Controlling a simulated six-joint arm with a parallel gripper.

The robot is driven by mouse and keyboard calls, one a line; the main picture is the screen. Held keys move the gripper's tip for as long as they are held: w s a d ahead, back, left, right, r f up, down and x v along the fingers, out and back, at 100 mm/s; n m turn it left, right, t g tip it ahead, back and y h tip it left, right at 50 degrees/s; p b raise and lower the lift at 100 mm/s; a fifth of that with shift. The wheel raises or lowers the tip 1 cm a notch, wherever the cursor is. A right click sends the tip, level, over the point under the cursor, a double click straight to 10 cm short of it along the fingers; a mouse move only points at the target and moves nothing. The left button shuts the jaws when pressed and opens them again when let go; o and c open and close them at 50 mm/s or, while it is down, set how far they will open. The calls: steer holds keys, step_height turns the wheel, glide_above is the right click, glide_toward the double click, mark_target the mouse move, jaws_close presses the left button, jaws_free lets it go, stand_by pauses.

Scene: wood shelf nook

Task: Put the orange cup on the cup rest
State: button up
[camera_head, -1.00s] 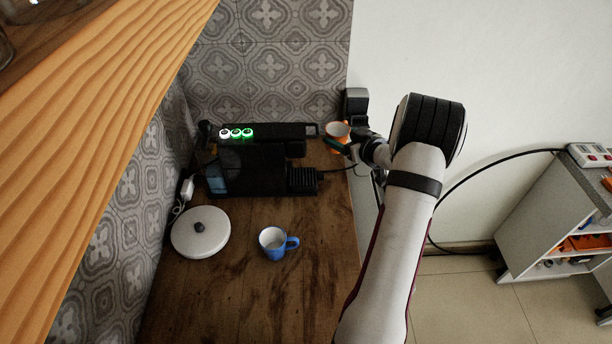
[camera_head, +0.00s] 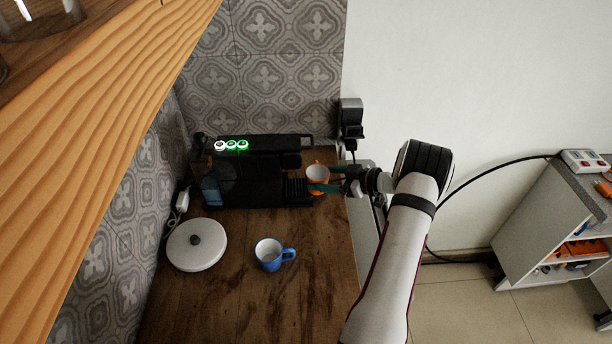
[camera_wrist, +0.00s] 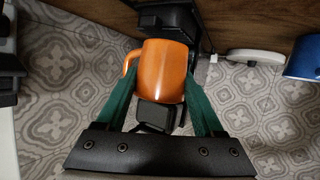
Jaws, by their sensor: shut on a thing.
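The orange cup (camera_head: 317,173) is held by my gripper (camera_head: 325,184) at the right end of the black coffee machine (camera_head: 250,180). In the wrist view the orange cup (camera_wrist: 163,70) sits between the two green fingers of my gripper (camera_wrist: 160,88), with its handle to the left. The ribbed black cup rest (camera_head: 296,189) juts from the machine's right side, right beside the cup. Whether the cup is over the rest or touching it cannot be told. In the wrist view a black part of the machine (camera_wrist: 168,17) shows beyond the cup.
A blue mug (camera_head: 269,254) stands on the wooden counter (camera_head: 300,300), with a white round lidded thing (camera_head: 196,245) to its left. A black device (camera_head: 350,120) is near the wall behind my gripper. A wooden shelf (camera_head: 110,130) overhangs the left. The front of the counter is clear.

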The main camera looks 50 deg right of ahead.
mark_target(309, 175)
steer(key=w, duration=0.2)
steer(key=w+a, duration=0.1)
steer(key=w, duration=0.2)
steer(key=shift+w+a+f, duration=0.1)
steer(key=shift+w+a, duration=0.05)
steer(key=shift+f, duration=0.65)
steer(key=shift+f, duration=0.2)
steer(key=o, duration=1.6)
steer(key=shift+s+r, duration=0.35)
steer(key=v, duration=1.1)
steer(key=shift+s+d, duration=0.2)
steer(key=shift+s, duration=0.05)
